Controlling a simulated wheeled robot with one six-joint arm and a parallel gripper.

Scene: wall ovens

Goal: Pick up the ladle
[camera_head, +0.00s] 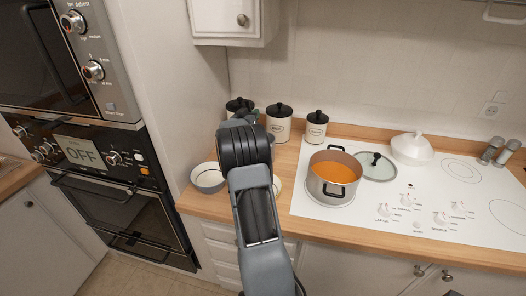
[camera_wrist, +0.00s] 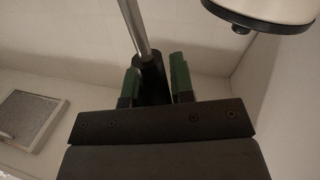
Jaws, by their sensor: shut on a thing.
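The ladle (camera_wrist: 137,28) shows in the wrist view as a thin metal shaft with a dark end between the green-padded fingers of my gripper (camera_wrist: 156,82). My gripper is shut on that dark end. The shaft runs up out of the top of the view, so the ladle's bowl is not seen. In the head view my arm hides the gripper and the ladle, in front of the counter's left part.
Canisters with black lids (camera_head: 279,122) stand against the wall; one lid (camera_wrist: 258,20) is near in the wrist view. A bowl (camera_head: 207,178) is left of my arm. A pot of orange soup (camera_head: 334,178), a glass lid (camera_head: 376,166) and a white dish (camera_head: 411,148) are right.

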